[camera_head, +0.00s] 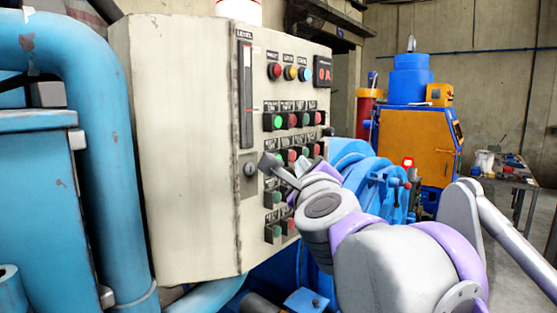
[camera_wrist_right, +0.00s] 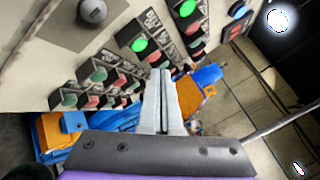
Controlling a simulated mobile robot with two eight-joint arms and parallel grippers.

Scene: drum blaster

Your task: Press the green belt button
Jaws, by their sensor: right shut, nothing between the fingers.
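A beige control panel (camera_head: 180,130) carries rows of small green and red buttons on its right-hand face. One green button (camera_head: 277,122) glows brightly in the upper button row. The wrist view shows two lit green buttons, one nearer the fingertips (camera_wrist_right: 139,44) and one at the top (camera_wrist_right: 187,8). The labels are too small to read, so I cannot tell which is the belt button. My right gripper (camera_head: 268,163) is in front of the panel, below the lit button. Its fingers (camera_wrist_right: 161,75) are shut and empty; contact with the panel cannot be told. My left gripper is out of view.
Red, yellow and blue lamps (camera_head: 290,73) sit at the panel's top, with a level gauge (camera_head: 245,95) beside them. Large blue pipes (camera_head: 98,150) stand at left. A blue and orange machine (camera_head: 415,140) and a cluttered table (camera_head: 510,172) are farther back.

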